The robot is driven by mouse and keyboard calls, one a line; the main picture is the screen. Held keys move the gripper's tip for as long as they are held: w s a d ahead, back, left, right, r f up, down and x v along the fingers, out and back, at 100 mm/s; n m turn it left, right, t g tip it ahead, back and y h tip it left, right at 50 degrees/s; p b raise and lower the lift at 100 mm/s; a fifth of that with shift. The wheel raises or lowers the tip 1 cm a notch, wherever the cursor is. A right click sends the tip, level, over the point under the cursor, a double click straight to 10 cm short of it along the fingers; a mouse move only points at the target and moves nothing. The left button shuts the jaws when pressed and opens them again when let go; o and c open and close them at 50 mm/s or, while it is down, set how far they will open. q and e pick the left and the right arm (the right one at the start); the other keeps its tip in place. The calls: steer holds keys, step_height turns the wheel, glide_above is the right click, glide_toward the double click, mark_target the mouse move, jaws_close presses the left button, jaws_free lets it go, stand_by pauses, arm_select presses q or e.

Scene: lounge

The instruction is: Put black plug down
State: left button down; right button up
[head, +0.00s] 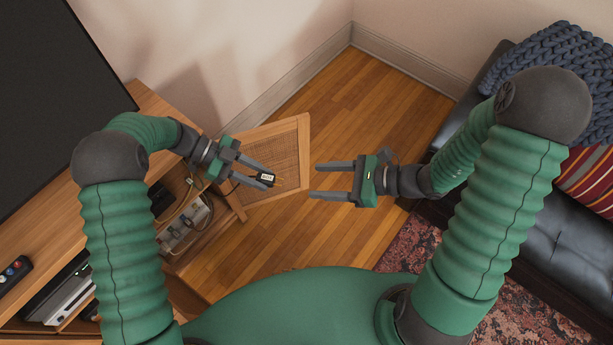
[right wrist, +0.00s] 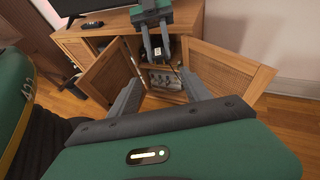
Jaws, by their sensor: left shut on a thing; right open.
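The black plug (head: 265,178) is small, with a pale label and prongs at its end. My left gripper (head: 262,177) is shut on it and holds it in the air in front of the open cabinet door. In the right wrist view my left gripper (right wrist: 156,52) shows in front of the cabinet opening; the plug is too small to make out clearly there. My right gripper (head: 314,180) is open and empty, to the right of the plug, with its fingers pointing left. Its fingers (right wrist: 158,90) also show in the right wrist view.
A wooden cabinet (right wrist: 98,47) stands with its rattan doors (head: 272,158) (right wrist: 112,77) open. Inside is a power strip (head: 182,232) with cables. A remote (head: 14,272) lies on the cabinet top, near the TV (head: 55,80). A black sofa (head: 560,250) stands right; wooden floor (head: 345,125) is clear.

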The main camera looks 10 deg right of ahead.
mark_target(277, 181)
arm_select(q)
steer(key=shift+w+a, duration=0.1)
arm_select(e)
steer(key=x, duration=1.1)
jaws_close()
arm_select(q)
steer(key=c, duration=1)
jaws_free()
